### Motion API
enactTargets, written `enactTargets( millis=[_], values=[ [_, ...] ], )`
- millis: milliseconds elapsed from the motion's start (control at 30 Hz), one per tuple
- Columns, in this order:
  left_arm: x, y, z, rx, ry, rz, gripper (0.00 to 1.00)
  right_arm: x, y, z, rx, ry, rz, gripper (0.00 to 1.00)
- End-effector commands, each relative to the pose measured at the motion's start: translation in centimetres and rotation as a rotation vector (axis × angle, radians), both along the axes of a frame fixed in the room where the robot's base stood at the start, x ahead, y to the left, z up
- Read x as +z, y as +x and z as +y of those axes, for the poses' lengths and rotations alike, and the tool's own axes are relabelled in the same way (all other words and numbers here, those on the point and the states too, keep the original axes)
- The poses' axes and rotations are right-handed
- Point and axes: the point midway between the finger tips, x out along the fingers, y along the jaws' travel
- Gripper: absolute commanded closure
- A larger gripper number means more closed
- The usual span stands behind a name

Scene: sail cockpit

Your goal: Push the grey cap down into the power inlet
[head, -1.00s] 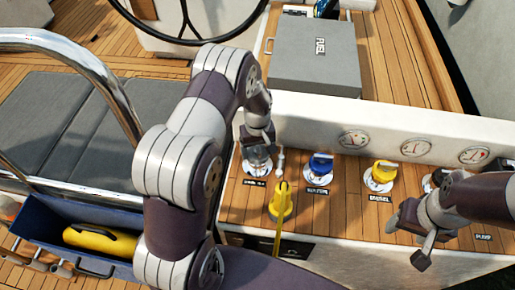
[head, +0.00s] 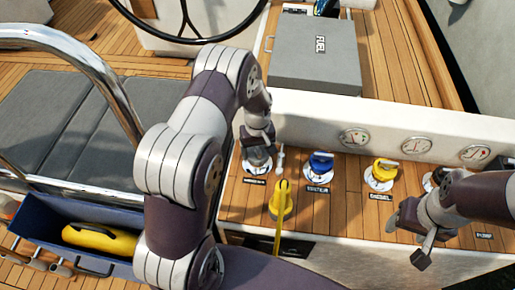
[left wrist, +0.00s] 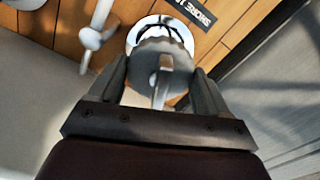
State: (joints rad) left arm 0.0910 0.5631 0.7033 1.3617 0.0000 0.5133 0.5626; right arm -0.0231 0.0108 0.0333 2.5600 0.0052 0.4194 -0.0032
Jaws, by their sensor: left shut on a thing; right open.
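The grey cap (left wrist: 158,58) is held between the two fingers of my left gripper (left wrist: 163,88) in the left wrist view. In the head view the left gripper (head: 262,138) points down with the cap (head: 256,154) below it. The power inlet's bright round flange (left wrist: 133,32) shows just beyond the cap, beside a dark label starting "SHORE". A dark loop shows between cap and flange. The cap covers the inlet's opening, so I cannot tell how deep it sits. My right gripper (head: 424,234) is open and empty at the right, above the counter's front edge.
A yellow plug with a cable (head: 281,203) stands close in front of the inlet. A small metal lever fitting (left wrist: 93,38) is beside the flange. Blue (head: 320,165) and yellow (head: 382,174) caps are to the right. A white wall with gauges (head: 415,145) runs behind.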

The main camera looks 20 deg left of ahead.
Motion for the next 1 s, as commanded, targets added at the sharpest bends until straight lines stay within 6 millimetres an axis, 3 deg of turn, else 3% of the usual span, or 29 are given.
enactTargets(
  millis=[33,67,433,1000],
  values=[
    [-0.1,0.0,0.0,0.000,0.001,-0.001,0.20,-0.1,0.0,0.0,0.000,0.000,0.000,0.39],
    [0.0,0.0,0.0,0.000,0.001,-0.001,0.12,0.0,0.0,0.0,0.000,0.000,0.000,0.39],
    [0.4,0.0,0.0,0.000,0.000,0.000,0.12,0.4,0.0,0.0,0.000,0.000,0.000,0.39],
    [6.7,0.0,0.0,0.000,0.000,0.000,0.12,5.5,0.0,0.0,0.000,0.000,0.000,0.39]
  ],
)
